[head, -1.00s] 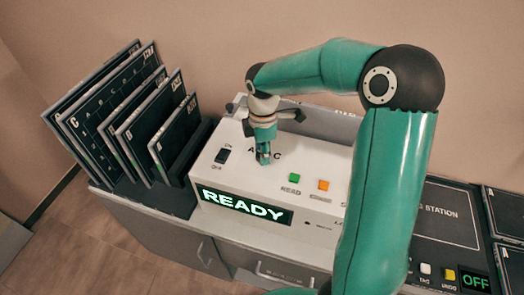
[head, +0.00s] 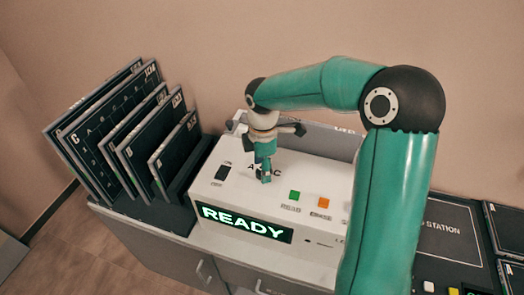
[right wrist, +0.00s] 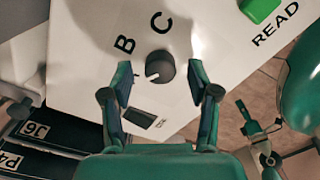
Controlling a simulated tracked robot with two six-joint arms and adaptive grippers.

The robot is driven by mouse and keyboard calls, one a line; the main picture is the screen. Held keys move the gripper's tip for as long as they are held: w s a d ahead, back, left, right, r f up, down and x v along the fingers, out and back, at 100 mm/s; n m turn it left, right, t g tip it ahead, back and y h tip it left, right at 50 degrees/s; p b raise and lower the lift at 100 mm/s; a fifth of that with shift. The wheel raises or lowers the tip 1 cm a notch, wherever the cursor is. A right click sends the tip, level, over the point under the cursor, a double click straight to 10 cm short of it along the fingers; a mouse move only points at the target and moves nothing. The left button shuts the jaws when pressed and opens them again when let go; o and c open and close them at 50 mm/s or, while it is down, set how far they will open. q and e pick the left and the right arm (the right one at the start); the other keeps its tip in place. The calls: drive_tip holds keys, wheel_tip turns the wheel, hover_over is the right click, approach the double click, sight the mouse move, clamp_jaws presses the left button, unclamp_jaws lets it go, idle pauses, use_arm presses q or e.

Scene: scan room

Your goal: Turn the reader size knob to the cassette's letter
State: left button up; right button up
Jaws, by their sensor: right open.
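The white reader (head: 310,185) shows a lit READY display (head: 243,223). Its round dark size knob (right wrist: 160,67) shows in the right wrist view, with B (right wrist: 125,44) and C (right wrist: 158,22) printed around it. The knob's white mark points to the lower left, away from both letters. My right gripper (head: 264,176) is over the knob; in the right wrist view its open fingers (right wrist: 160,80) stand either side of it, with no clear contact. Several dark cassettes (head: 135,140) stand in a rack; a C shows on one. I cannot tell which cassette the task means.
A black switch (head: 222,172) sits left of the knob; a green READ button (head: 294,195) and an orange button (head: 323,202) sit to the right. A dark station panel (head: 450,232) lies farther right. Teal parts of mine show at the wrist view's right edge.

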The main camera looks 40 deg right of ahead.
wheel_tip(320, 180, up, 11)
idle(0.4)
idle(0.4)
